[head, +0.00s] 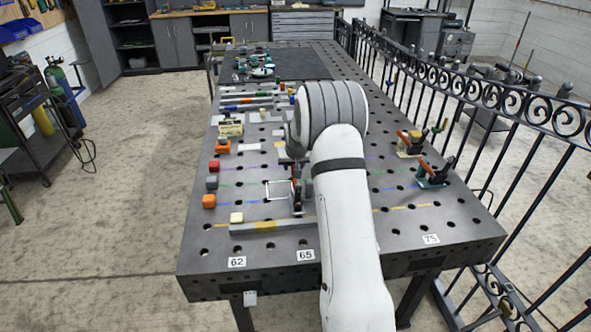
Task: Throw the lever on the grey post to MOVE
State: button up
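I cannot pick out with certainty a grey post with a lever or a MOVE label; my arm covers the middle of the table. Two clamp-like fittings with orange-red handles stand at the table's right side, one farther back (410,143) and one nearer (433,174). My white arm reaches over the table from the front. A small dark and red shape (296,190) shows just left of the arm, beside a white square frame (279,190). It may be part of my gripper, but its fingers cannot be made out and no hold is visible.
The dark perforated table (330,260) carries colored blocks at left, a grey bar with a yellow band (265,227) in front, and rods and tools farther back. A black scrollwork railing (490,100) runs along the right. The floor at left is open.

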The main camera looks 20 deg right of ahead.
aim_at(295, 180)
jog(key=shift+b+v, duration=0.55)
jog(key=shift+v, duration=2.15)
jog(key=s+a+r+n, duration=0.1)
jog(key=s+a+r, duration=0.45)
jog(key=s, duration=0.35)
jog(key=s+a+r, duration=0.4)
jog(key=s+r, duration=0.2)
jog(key=s, duration=0.3)
jog(key=s+a+g, duration=0.1)
jog(key=s+a, duration=0.1)
jog(key=s, duration=0.9)
jog(key=s+a+n+g+y, duration=0.1)
jog(key=s+a, duration=0.2)
jog(key=s, duration=0.9)
jog(key=shift+s+a+r+n, duration=0.2)
jog(key=shift+s+r+n, duration=0.1)
jog(key=shift+s, duration=0.05)
